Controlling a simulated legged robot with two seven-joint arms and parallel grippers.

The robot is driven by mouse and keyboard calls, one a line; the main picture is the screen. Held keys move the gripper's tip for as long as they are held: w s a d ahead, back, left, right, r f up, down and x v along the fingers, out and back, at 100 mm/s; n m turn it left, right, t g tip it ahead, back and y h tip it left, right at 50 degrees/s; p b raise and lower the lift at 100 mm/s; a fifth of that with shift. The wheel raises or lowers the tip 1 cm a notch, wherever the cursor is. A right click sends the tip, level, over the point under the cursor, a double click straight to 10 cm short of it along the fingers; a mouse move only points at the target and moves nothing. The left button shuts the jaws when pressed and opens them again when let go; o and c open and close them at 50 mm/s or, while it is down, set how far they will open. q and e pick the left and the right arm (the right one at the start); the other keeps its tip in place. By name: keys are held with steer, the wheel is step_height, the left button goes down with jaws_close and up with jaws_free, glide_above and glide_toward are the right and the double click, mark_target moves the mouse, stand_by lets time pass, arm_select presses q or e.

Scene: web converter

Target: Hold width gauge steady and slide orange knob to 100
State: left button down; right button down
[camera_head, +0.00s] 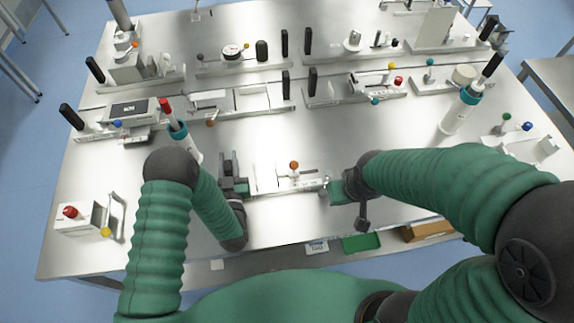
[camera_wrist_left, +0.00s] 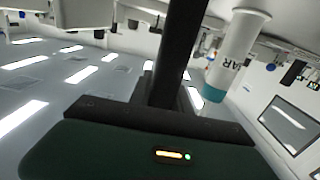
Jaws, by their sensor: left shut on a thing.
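The width gauge (camera_head: 268,181) is a pale, low fixture on the near middle of the steel table. Its orange knob (camera_head: 294,165) stands up right of the gauge's middle. My left gripper (camera_head: 238,187) is shut on the left end of the gauge, by a dark upright part. In the left wrist view a black bar (camera_wrist_left: 181,60) rises from my gripper; the gauge's body is not clear there. My right gripper (camera_head: 329,189) is at the gauge's right end, below and right of the knob. Its fingers are too small to read, and I cannot tell whether it touches. The scale marks are not readable.
A box with a red button (camera_head: 70,212) sits at left. Several fixtures with black handles line the back. Bare table lies behind the gauge. A green tray (camera_head: 361,243) is below the front edge.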

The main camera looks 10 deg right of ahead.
steer(key=shift+s+f+b, duration=0.15)
steer(key=shift+f+b, duration=0.15)
steer(key=shift+b, duration=0.05)
stand_by(0.7)
stand_by(0.6)
steer(key=c, duration=2.1)
jaws_free()
steer(key=shift+c, duration=0.2)
